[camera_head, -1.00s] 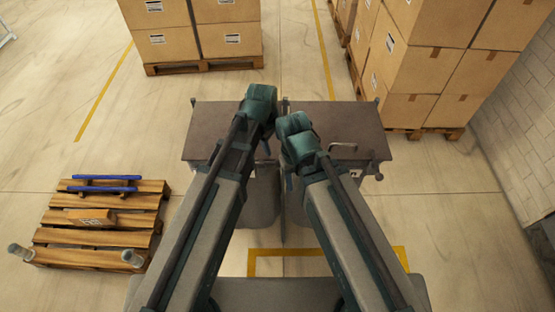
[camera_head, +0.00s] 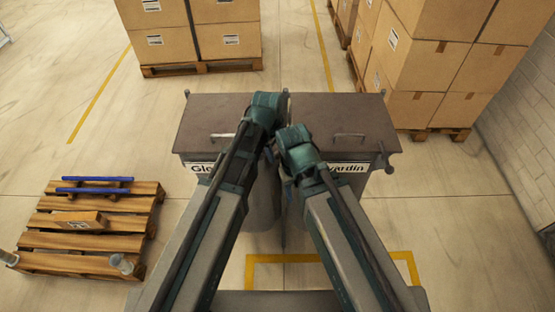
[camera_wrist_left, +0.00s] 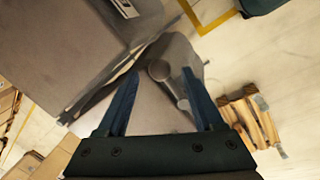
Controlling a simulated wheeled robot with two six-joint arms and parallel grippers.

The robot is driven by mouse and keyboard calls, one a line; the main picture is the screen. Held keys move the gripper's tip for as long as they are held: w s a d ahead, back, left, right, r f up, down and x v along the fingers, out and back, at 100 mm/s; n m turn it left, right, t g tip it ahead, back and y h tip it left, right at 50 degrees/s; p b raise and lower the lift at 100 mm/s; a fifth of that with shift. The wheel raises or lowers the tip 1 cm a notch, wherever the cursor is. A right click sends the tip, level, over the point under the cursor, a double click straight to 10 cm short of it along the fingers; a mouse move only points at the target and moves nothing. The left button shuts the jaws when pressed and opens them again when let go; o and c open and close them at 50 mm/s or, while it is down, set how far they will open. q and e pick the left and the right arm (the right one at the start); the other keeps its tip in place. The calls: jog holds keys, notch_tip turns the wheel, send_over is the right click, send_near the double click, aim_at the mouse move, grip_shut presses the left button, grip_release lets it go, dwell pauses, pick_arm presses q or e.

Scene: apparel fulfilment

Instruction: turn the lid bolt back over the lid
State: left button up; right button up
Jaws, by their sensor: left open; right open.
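A grey-brown container with two lids stands ahead, its left lid (camera_head: 215,112) and right lid (camera_head: 340,115) lying flat side by side. A round-ended bolt-like fitting (camera_head: 388,162) shows at the right lid's front corner; I cannot tell whether it is the lid bolt. My left gripper (camera_head: 268,152) is over the middle front of the container, its fingers mostly hidden by the arm. In the left wrist view it (camera_wrist_left: 163,85) is open, with a round grey knob (camera_wrist_left: 159,71) showing beyond and between its fingers, apparently not gripped. My right gripper (camera_head: 290,188) is lower, its fingers largely hidden, open.
Stacked cartons (camera_head: 190,45) stand behind, more cartons (camera_head: 430,65) at the right. The floor between the pallet and the container is clear.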

pick_arm(q)
jog(key=shift+w+d+f+b, duration=0.1)
jog(key=shift+f+b, duration=0.2)
jog(key=shift+f, duration=0.25)
jog(key=shift+w+d+f+b, duration=0.1)
jog(key=shift+f+b, duration=0.2)
jog(key=shift+f, duration=0.25)
grip_shut()
jog(key=shift+a, duration=0.1)
dwell(0.6)
